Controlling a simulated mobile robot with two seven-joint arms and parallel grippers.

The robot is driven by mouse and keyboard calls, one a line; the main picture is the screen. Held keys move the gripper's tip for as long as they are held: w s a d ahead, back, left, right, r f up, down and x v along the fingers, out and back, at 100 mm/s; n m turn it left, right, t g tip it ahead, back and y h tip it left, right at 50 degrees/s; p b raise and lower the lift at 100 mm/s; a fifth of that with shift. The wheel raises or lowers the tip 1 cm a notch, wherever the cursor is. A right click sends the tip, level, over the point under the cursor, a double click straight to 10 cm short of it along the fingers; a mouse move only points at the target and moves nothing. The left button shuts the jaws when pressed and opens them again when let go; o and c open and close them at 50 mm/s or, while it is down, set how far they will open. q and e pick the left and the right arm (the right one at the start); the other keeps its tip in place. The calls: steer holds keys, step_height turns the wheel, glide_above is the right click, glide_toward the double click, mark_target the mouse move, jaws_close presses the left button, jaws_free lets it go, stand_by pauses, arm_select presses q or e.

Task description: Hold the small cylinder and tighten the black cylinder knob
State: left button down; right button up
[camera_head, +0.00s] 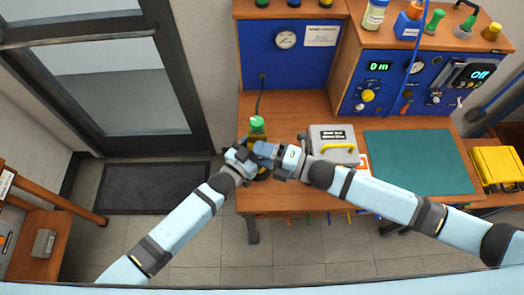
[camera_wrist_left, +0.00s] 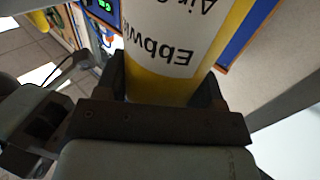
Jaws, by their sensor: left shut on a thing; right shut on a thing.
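The small cylinder (camera_wrist_left: 160,85) is yellow with a white printed label and fills the top middle of the left wrist view. My left gripper (camera_wrist_left: 165,98) is shut around its side, with a dark finger on each side. In the head view my left gripper (camera_head: 247,160) and my right gripper (camera_head: 268,153) meet closely at the bench's left front and hide most of the cylinder. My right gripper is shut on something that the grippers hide. I cannot make out the black cylinder knob. A green-topped item (camera_head: 257,123) stands just behind the grippers.
The wooden bench (camera_head: 290,105) carries a grey case (camera_head: 333,133) with a yellow handle, close behind my right arm. A green mat (camera_head: 420,162) lies clear to the right. A blue gauge panel (camera_head: 258,52) and an instrument panel (camera_head: 425,80) stand at the back.

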steer(key=shift+a+t+y, duration=0.1)
steer(key=shift+t+y, duration=0.3)
steer(key=shift+y, duration=0.1)
steer(key=shift+m, duration=0.3)
steer(key=o, duration=0.9)
